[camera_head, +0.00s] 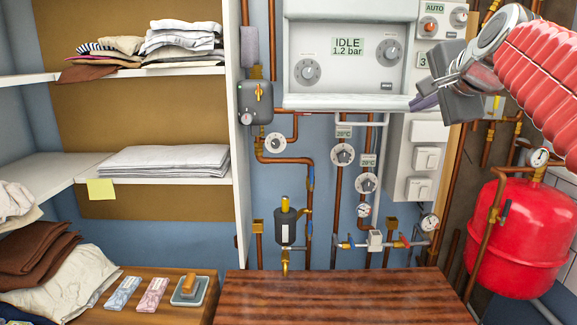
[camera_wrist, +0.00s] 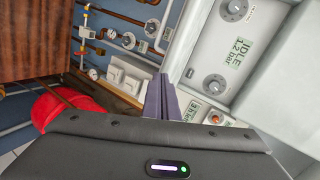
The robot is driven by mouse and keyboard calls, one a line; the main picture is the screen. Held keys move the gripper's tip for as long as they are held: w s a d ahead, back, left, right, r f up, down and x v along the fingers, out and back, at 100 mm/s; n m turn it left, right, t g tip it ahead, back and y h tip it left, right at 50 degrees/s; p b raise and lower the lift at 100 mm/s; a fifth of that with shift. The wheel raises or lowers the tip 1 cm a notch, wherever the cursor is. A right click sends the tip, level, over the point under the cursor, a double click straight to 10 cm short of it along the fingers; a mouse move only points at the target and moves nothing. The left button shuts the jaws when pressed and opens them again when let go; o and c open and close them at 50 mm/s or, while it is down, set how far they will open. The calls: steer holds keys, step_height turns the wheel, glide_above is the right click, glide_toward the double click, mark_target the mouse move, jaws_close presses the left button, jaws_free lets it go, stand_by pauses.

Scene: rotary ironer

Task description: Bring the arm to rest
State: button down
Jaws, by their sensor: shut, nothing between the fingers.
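My gripper (camera_head: 424,103) is raised at the upper right in the head view, on my arm with its red ribbed sleeve. Its purple fingers are together and hold nothing. They also show in the wrist view (camera_wrist: 161,98), pointing up from the dark gripper body. In the head view the fingers appear in front of the right end of the white control unit (camera_head: 350,90), whose display reads IDLE 1.2 bar. I cannot tell whether they touch it.
A red tank (camera_head: 520,240) hangs at the right below my arm. Copper pipes with gauges and valves (camera_head: 343,154) line the blue wall. A wooden top (camera_head: 345,298) at the front is clear. Shelves (camera_head: 165,180) with folded linen stand left, and brown and white cloths (camera_head: 40,250) lie lower left.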

steer(key=s+a+f+n+g, duration=0.2)
steer(key=s+f+n, duration=0.3)
steer(key=s+f, duration=0.5)
steer(key=s+a+f+n+g, duration=0.3)
steer(key=s+f, duration=0.6)
steer(key=f, duration=0.6)
steer(key=s+a+f+n+g, duration=0.2)
steer(key=s+a+f+n, duration=0.3)
steer(key=s+f, duration=0.5)
step_height(320, 180, down, 3)
steer(key=n, duration=0.2)
steer(key=shift+s+a+f+n+g, duration=0.2)
steer(key=shift+s+a+n+g, duration=0.1)
steer(key=shift+a, duration=0.05)
steer(key=c, duration=2.5)
jaws_free()
